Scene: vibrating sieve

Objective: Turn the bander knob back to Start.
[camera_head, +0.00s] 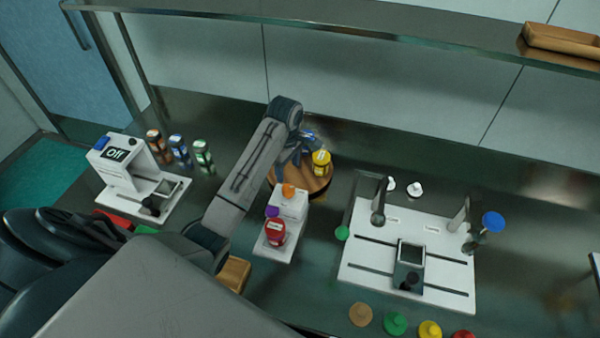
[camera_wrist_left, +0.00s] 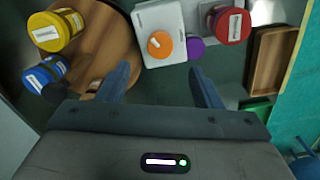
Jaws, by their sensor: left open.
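A small white device (camera_head: 297,205) stands in the middle of the table, with an orange round knob (camera_head: 288,191) on top and a purple round part (camera_head: 272,211) beside it. I cannot read a Start mark or the knob's setting. The wrist view shows the orange knob (camera_wrist_left: 160,44) with a small white label and the purple part (camera_wrist_left: 195,48). My left gripper (camera_wrist_left: 160,86) is open and empty. Its two fingers point toward the device, and the knob lies ahead of the gap between them, apart from both. In the head view my left gripper (camera_head: 292,154) is partly hidden by its own arm.
A red-lidded jar (camera_head: 275,232) stands on the device's front plate. A round wooden stand (camera_head: 318,184) behind holds yellow (camera_head: 321,162) and blue jars. A white slotted board (camera_head: 360,276) lies to the right. A white unit reading Off (camera_head: 115,154) stands left.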

